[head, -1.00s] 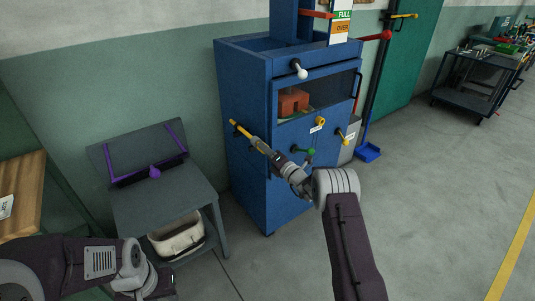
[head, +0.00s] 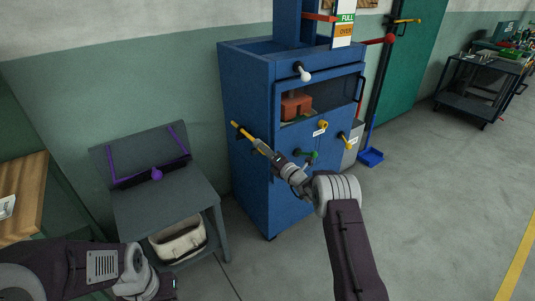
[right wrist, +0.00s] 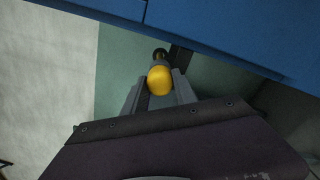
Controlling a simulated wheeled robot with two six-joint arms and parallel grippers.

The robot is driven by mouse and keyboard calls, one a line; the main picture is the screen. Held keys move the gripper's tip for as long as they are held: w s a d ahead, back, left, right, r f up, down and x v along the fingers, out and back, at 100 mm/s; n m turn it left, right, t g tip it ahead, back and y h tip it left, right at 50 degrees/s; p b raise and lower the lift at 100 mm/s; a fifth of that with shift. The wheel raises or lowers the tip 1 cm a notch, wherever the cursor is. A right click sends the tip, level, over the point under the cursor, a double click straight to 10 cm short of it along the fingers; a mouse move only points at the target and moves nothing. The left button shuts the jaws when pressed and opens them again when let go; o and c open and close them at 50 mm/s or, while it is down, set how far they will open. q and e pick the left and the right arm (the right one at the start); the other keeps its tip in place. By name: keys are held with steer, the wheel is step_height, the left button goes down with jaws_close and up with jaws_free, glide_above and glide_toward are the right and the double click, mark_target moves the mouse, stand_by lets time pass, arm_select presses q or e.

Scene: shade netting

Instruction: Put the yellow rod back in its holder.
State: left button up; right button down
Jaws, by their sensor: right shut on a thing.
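The cabinet front has a white-knobbed lever, an open window with a red-brown block (head: 296,106), and yellow and green handles. A grey table (head: 180,195) with a purple frame stands left, a white bin (head: 178,240) below it. Floor at right is clear; a dark cart (head: 468,95) stands farther back.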

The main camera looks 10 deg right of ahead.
steer(key=c, duration=0.9)
jaws_free()
steer(key=p+v, duration=0.1)
steer(key=v, duration=0.8)
steer(key=shift+p, duration=0.4)
